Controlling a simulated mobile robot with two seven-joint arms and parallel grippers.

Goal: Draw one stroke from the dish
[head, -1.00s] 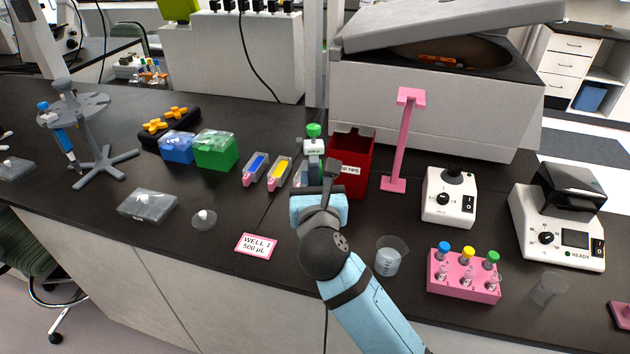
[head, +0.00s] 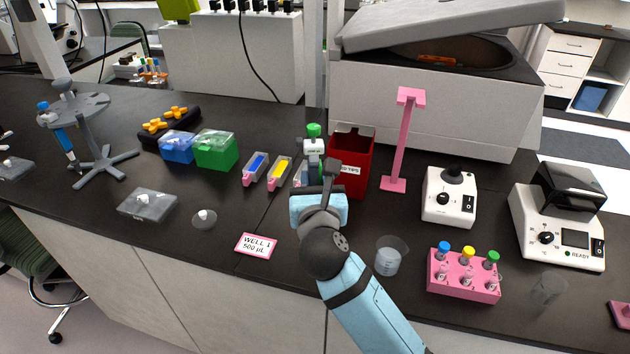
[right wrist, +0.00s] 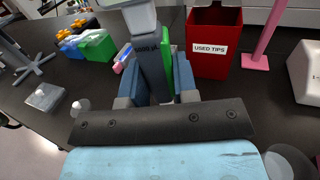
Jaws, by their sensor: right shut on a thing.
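My right gripper (head: 318,192) is shut on an upright pipette with a green top (head: 313,130) and a pale head. In the right wrist view the fingers (right wrist: 160,88) close on its dark handle, beside a green strip. Its lower end and tip are hidden behind the gripper. Three small clear dishes with pink ends stand left of it: one with a blue strip (head: 256,167), one with a yellow strip (head: 279,171), and a third (head: 299,176) right by the pipette, partly hidden. I cannot tell whether the tip is inside the third dish. My left gripper is not in view.
A red used-tips bin (head: 352,165) stands close right of the pipette, with a pink stand (head: 398,150) beyond. A beaker (head: 390,256) and pink tube rack (head: 463,278) are at right front. A WELL 1 card (head: 256,245) lies left front on bare bench.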

